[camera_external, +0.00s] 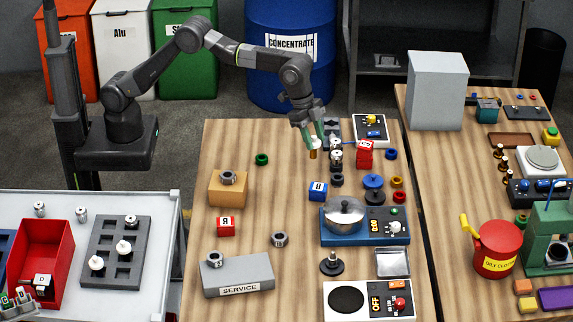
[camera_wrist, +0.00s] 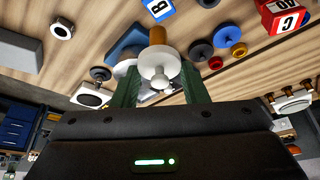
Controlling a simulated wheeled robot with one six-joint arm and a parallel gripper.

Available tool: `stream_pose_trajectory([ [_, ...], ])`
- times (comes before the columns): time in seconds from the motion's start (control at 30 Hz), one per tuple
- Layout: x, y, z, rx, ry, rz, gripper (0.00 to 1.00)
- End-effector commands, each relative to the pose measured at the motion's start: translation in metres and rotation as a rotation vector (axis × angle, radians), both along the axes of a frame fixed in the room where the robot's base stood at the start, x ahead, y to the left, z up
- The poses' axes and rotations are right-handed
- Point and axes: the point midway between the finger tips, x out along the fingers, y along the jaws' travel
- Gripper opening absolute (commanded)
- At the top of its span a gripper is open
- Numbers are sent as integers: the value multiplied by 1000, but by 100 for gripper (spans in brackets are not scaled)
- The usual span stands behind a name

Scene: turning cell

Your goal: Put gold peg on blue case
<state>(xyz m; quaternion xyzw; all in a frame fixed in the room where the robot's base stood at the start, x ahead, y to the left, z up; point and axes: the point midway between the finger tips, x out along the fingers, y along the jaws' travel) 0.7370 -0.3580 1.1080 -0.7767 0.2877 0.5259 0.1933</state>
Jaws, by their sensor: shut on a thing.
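My gripper (camera_external: 314,139) is shut on the gold peg (camera_external: 312,155), above the upper middle of the wooden table. In the wrist view the green fingers of my gripper (camera_wrist: 160,82) close around a white flanged part, and the peg's gold end (camera_wrist: 157,36) sticks out beyond it. The external view shows the gold end pointing down. A small blue block marked B (camera_external: 318,192), the likely blue case, sits on the table below the peg and slightly right. It also shows at the top of the wrist view (camera_wrist: 160,9). Its top looks bare.
Right of the peg stand stacked metal parts (camera_external: 336,158) and red lettered blocks (camera_external: 365,155). A pot (camera_external: 344,212) sits on a blue-based device (camera_external: 365,238) below the blue block. A wooden block (camera_external: 228,190) with a nut is at left. The table between is clear.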

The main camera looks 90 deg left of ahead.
Motion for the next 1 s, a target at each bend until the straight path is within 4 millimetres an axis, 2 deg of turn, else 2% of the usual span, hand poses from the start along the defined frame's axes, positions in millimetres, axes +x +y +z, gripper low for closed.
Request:
stream_pose_trajectory([
  [0.1, 12, -7, -1, -4, -6, -44, 12],
  [0.27, 19, -11, -5, -7, -8, -74, 12],
  [0.5, 19, -12, -47, -5, -5, -78, 12],
  [0.77, 19, -12, -70, -6, -9, -78, 12],
  [1.0, 19, -12, -101, -7, -8, -78, 12],
])
